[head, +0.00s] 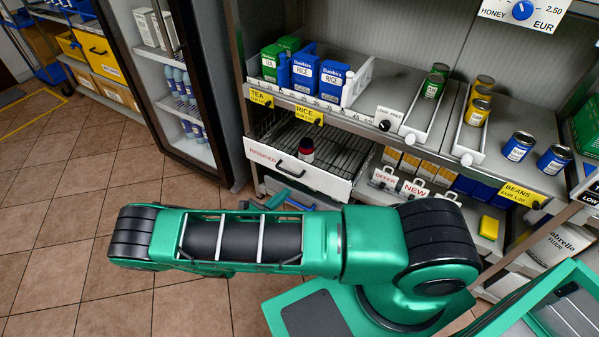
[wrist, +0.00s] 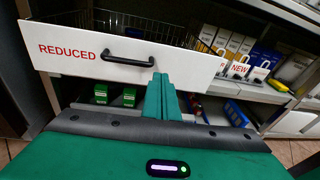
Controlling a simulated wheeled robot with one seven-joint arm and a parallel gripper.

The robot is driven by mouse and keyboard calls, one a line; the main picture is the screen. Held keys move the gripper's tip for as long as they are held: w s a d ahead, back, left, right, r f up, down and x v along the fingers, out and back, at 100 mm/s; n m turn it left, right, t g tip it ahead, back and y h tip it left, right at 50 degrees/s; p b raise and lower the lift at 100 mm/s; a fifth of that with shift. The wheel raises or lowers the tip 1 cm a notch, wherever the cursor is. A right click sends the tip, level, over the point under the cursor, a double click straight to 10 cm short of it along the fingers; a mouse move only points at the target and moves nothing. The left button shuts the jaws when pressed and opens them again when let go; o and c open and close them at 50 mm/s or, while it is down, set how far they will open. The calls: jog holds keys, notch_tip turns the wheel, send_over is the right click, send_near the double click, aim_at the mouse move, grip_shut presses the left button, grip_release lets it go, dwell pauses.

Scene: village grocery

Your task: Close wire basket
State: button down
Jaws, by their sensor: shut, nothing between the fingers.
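The wire basket has a white front panel marked REDUCED (head: 325,181) and a black bar handle (head: 290,172). It stands out from the shelf unit below the tea and rice shelf. A dark jar with a red label (head: 306,151) is inside. In the wrist view the front panel (wrist: 188,62) is close ahead, with its handle (wrist: 127,57) above and left of my fingertips. My gripper (wrist: 161,80) is shut and empty, its tips at the panel's lower part. I cannot tell whether they touch it. In the head view my arm mostly hides the gripper.
Shelf goods stand above the basket: blue rice boxes (head: 305,67), green tea boxes (head: 272,62) and cans (head: 519,146). A glass-door fridge (head: 190,85) stands left. The tiled floor (head: 80,230) at left is clear.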

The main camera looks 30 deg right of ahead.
aim_at(305, 165)
jog(key=w+d+t, duration=0.1)
jog(key=w+d, duration=0.1)
jog(key=d, duration=0.1)
jog(key=w+d, duration=0.2)
jog(key=d, duration=0.1)
jog(key=w+d+t, duration=0.1)
jog(key=w+d, duration=0.2)
jog(key=d, duration=0.1)
jog(key=shift+w+d+r+t+h, duration=0.1)
jog(key=shift+r+t+h, duration=0.2)
jog(key=shift+r, duration=0.1)
dwell(0.4)
